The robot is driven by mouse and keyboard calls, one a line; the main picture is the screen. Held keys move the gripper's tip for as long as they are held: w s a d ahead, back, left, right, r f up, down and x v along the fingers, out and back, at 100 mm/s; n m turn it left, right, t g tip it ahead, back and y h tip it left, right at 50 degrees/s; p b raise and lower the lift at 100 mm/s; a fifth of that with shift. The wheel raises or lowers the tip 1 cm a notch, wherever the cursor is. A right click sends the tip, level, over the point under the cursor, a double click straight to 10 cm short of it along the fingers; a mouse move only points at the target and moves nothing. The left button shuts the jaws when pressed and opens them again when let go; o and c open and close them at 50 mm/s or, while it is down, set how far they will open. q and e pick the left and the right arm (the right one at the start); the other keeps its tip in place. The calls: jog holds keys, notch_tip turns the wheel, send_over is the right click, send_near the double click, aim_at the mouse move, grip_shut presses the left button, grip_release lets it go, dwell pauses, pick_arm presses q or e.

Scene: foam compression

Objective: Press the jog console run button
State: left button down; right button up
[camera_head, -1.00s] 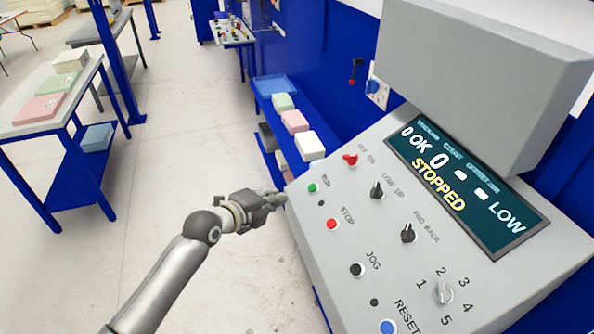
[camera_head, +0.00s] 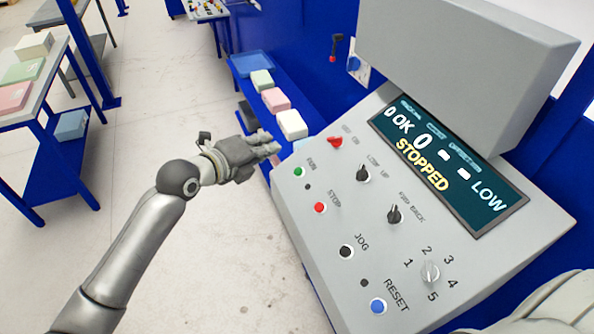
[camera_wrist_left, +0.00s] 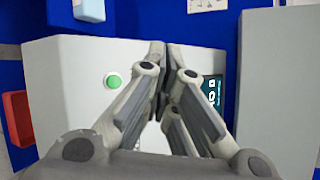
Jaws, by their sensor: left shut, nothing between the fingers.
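The grey jog console (camera_head: 335,235) fills the right of the head view, its sloped panel facing me. The green run button (camera_head: 299,172) is near the panel's upper left corner, above the red stop button (camera_head: 320,207). The run button also shows in the left wrist view (camera_wrist_left: 113,81), left of the fingers. The screen (camera_head: 450,172) reads STOPPED, OK and LOW. My left gripper (camera_head: 270,147) is shut and empty, just left of and above the run button in the picture, apart from it. In the left wrist view its fingertips (camera_wrist_left: 167,62) meet in front of the console. My right gripper is not in view.
The panel also carries a red switch (camera_head: 335,142), black knobs, a black jog button (camera_head: 346,251) and a blue reset button (camera_head: 377,306). A blue shelf (camera_head: 249,66) with foam blocks stands behind the gripper. Open floor (camera_head: 150,100) lies to the left.

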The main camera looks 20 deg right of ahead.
aim_at(298, 172)
pick_arm(q)
jog(key=d+f+b, duration=0.1)
jog(key=f, duration=0.1)
jog(key=d+f+b, duration=0.1)
jog(key=f, duration=0.1)
jog(key=d+f+b, duration=0.1)
jog(key=f, duration=0.1)
jog(key=shift+d+f+b, duration=0.1)
jog(key=shift+d+b, duration=0.25)
jog(key=shift+b, duration=0.05)
jog(key=shift+w+d+f+b, duration=0.1)
jog(key=shift+d+f+b, duration=0.2)
jog(key=shift+b, duration=0.1)
dwell(0.8)
jog(key=shift+d+f+b, duration=0.2)
jog(key=shift+f+b, duration=0.15)
jog(key=shift+b, duration=0.3)
